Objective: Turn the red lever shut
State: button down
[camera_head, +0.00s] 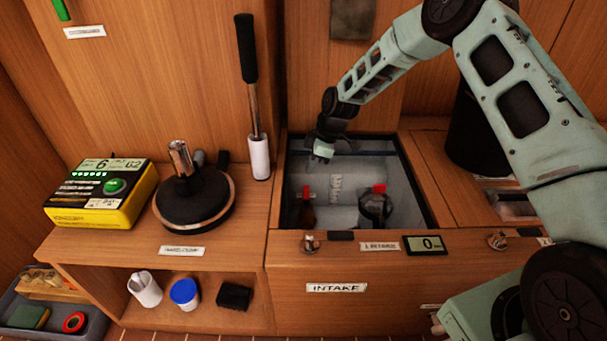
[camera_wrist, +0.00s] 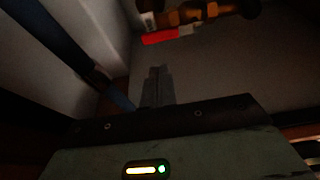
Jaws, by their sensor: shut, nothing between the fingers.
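Two red levers show inside the grey recessed bin (camera_head: 432,212) marked INTAKE. The left red lever (camera_head: 307,192) sits on a brownish fitting, and the right red lever (camera_head: 379,188) sits on a dark round fitting (camera_head: 374,210). My gripper (camera_head: 322,158) is over the back left part of the bin, behind and above the left lever, apart from it. In the wrist view, my shut, empty fingers (camera_wrist: 157,88) point toward a red lever (camera_wrist: 160,37) on a brass-coloured pipe (camera_wrist: 195,14), with a gap between. I cannot tell how far either lever is turned.
A tall black-handled pump rod (camera_head: 250,100) stands left of the bin. The bin walls are close around my gripper. A display (camera_head: 426,245) reading 0 is on the front edge.

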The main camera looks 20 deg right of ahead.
aim_at(306, 198)
jog(key=s+b+x, duration=0.1)
jog(key=b+x, duration=0.4)
jog(key=x, duration=0.4)
jog(key=shift+w+a+f, duration=0.15)
jog(key=shift+w+f, duration=0.1)
jog(key=shift+w, duration=0.25)
jog(key=shift+r, duration=0.15)
